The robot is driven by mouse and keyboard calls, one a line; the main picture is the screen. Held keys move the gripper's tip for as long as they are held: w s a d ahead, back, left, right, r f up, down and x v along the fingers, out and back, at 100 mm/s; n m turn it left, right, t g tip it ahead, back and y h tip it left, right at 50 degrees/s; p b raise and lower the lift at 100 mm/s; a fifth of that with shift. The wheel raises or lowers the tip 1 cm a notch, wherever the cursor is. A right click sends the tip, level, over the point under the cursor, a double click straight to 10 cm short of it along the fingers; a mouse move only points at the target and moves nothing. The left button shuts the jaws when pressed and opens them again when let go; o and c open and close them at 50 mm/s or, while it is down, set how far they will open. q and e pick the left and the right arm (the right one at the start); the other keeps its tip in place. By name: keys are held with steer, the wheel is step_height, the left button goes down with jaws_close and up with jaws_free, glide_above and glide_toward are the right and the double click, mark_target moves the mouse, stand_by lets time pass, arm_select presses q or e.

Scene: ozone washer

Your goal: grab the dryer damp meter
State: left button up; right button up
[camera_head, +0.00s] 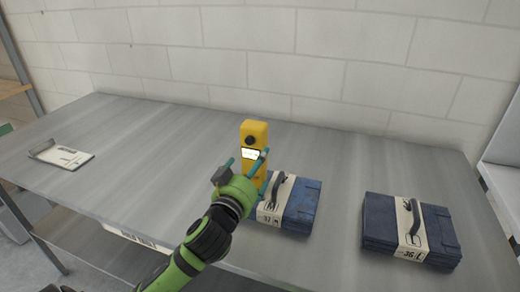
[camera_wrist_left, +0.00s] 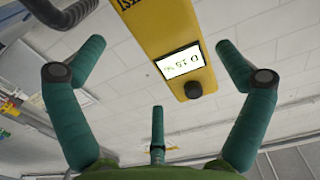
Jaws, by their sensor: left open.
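The yellow damp meter (camera_head: 254,131) stands upright on the grey table, with a dark round knob above a small lit screen. My left gripper (camera_head: 248,162) is at its near side, with teal fingers spread open about its lower body. In the left wrist view the meter (camera_wrist_left: 163,25) appears between the open fingers (camera_wrist_left: 158,60), its screen reading towards the camera. No clear contact between fingers and meter shows. The meter's base is hidden behind my gripper in the head view. My right gripper is in neither view.
A blue case (camera_head: 304,207) with a handle lies just right of the meter, close to my gripper. A second blue case (camera_head: 379,222) lies farther right. The table (camera_head: 150,150) is clear between clipboard and meter; a block wall (camera_head: 330,40) stands behind.

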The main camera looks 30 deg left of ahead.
mark_target(256, 155)
arm_select(q)
steer(key=w+p, duration=0.1)
steer(key=w+a+r+p, duration=0.1)
steer(key=w, duration=0.1)
steer(key=shift+a+r, duration=0.1)
steer(key=shift+a, duration=0.05)
steer(key=shift+w+a+f, duration=0.15)
steer(key=shift+w, duration=0.4)
steer(key=shift+w+a+f, duration=0.1)
steer(key=shift+w+f, duration=0.05)
steer(key=shift+w, duration=0.45)
steer(key=c, duration=1.1)
steer(key=shift+c, duration=1.4)
steer(key=shift+r, duration=0.15)
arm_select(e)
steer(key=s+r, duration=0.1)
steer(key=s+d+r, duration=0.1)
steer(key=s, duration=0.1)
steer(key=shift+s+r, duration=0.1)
